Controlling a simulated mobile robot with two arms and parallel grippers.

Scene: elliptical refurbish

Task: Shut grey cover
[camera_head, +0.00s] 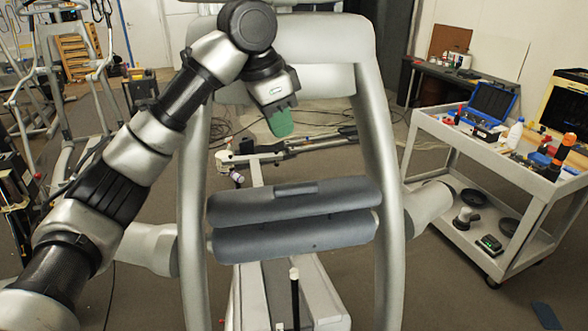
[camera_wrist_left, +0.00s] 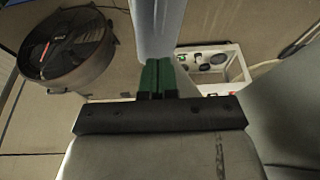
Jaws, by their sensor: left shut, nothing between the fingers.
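A dark grey two-part piece (camera_head: 293,219) spans the gap between two silver uprights in the head view; it looks like the grey cover. Its upper and lower halves are split by a horizontal seam. I cannot tell how far it is open. My left gripper (camera_head: 281,122) hangs above it, apart from it, with green fingertips pointing down. In the left wrist view the green fingers (camera_wrist_left: 157,79) are together and empty, with a grey bar (camera_wrist_left: 158,30) just beyond them. My right gripper is in neither view.
A silver frame (camera_head: 389,160) stands close in front of me. A white cart (camera_head: 480,150) with tools and a blue case (camera_head: 492,100) stands at the right. An exercise machine (camera_head: 70,110) stands at the far left. A black fan (camera_wrist_left: 67,47) shows in the wrist view.

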